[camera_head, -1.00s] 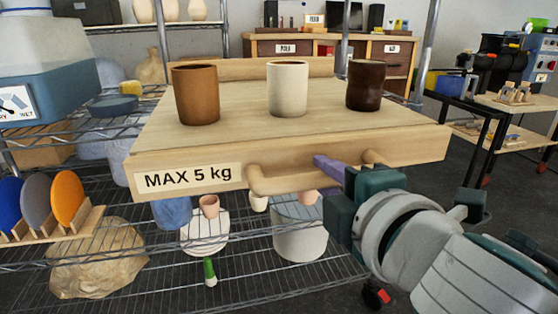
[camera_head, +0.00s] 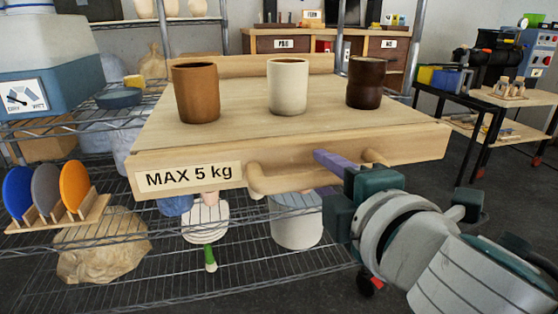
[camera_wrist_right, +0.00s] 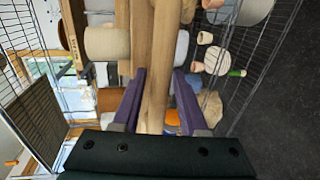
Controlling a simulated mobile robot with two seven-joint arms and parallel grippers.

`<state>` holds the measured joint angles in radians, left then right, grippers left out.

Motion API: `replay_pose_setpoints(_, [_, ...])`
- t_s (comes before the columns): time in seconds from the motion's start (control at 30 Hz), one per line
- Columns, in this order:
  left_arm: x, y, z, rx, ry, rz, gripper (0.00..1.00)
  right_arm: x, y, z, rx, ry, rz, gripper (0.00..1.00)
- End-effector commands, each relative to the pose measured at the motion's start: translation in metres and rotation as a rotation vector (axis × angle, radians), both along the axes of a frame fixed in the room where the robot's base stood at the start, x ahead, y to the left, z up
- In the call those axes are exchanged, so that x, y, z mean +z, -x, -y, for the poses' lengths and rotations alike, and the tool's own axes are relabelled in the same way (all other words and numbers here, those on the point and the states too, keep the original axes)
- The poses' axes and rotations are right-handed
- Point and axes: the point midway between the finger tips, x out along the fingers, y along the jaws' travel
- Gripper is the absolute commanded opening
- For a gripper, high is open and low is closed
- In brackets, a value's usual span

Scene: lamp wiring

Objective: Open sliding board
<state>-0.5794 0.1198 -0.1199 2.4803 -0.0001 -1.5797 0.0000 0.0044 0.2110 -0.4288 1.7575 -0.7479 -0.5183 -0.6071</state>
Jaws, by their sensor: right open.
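The sliding board (camera_head: 240,140) is a pale wooden shelf board labelled MAX 5 kg, with a round wooden handle bar (camera_head: 278,183) along its front. Three cups stand upright on it: a brown cup (camera_head: 197,92), a cream cup (camera_head: 288,87) and a dark brown cup (camera_head: 365,83). My right gripper (camera_head: 327,160) is at the right part of the handle. In the right wrist view its purple fingers (camera_wrist_right: 159,78) are open, one on each side of the handle bar (camera_wrist_right: 152,105). Whether they touch it I cannot tell. My left gripper is not in view.
A wire rack (camera_head: 200,265) surrounds the board, with a plate holder (camera_head: 60,214) at the left and pots and a wrapped lump (camera_head: 100,245) below. A metal post (camera_head: 420,45) stands at the right. A side table (camera_head: 510,105) stands farther right; dark floor between is open.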

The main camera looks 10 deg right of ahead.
Motion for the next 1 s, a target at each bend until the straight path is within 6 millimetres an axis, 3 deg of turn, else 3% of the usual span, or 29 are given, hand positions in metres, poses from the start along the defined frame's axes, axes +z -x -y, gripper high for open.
replay_pose_setpoints(0.1, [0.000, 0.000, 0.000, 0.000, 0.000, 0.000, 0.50, 0.000, 0.000, 0.000, 0.000, 0.000, 0.000, 0.56])
replay_pose_setpoints(0.47, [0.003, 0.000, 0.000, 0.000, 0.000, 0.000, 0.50, 0.002, 0.009, 0.000, 0.000, 0.000, -0.001, 0.56])
replay_pose_setpoints(0.8, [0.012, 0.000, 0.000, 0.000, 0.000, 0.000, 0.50, 0.014, 0.069, 0.002, 0.000, -0.002, -0.003, 0.56])
replay_pose_setpoints(1.0, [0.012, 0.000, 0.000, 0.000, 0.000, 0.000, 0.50, 0.019, 0.092, 0.003, 0.000, -0.002, -0.001, 0.56])
